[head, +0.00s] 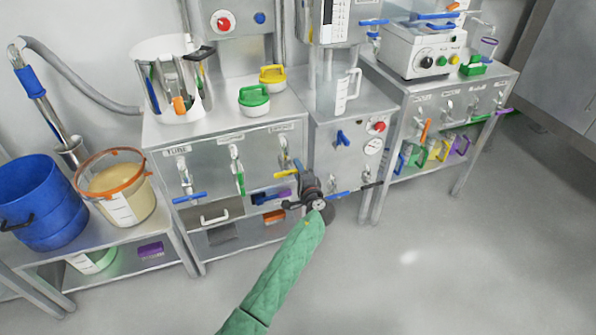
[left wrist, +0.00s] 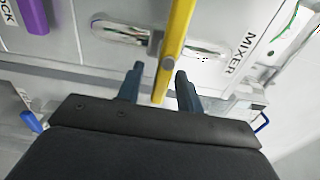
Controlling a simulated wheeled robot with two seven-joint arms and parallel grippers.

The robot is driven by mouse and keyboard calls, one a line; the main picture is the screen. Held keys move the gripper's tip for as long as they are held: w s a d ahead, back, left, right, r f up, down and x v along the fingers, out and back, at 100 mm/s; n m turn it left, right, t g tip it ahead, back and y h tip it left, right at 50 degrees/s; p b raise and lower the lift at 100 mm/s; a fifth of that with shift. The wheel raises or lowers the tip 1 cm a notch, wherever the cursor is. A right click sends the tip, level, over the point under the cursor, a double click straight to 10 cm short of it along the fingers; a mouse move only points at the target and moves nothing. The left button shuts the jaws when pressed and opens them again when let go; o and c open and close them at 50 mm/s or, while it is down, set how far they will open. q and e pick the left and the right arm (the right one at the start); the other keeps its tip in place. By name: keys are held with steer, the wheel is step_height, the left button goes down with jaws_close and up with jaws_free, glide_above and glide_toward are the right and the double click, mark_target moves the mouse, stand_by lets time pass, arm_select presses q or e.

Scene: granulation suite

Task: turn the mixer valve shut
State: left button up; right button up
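The mixer valve's yellow handle (left wrist: 174,45) runs down through the left wrist view, its end between my two fingers. The MIXER label (left wrist: 243,53) is beside it on the pale panel. In the head view the yellow handle (head: 298,166) shows at the right end of the front panel, just above my left gripper (head: 308,181). My left gripper, also in the left wrist view (left wrist: 160,82), is open, with one finger on each side of the handle. The finger on the right looks closer to it; contact cannot be told. My right gripper is not in view.
Blue (head: 189,198) and green (head: 240,183) valve handles hang left on the same panel. A purple handle (left wrist: 33,16) is left in the left wrist view. A cabinet with a red knob (head: 380,127) stands to the right. The floor at right is clear.

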arm_select(q)
steer(key=v, duration=0.7)
steer(key=shift+s, duration=0.35)
steer(key=shift+d, duration=0.1)
stand_by(0.4)
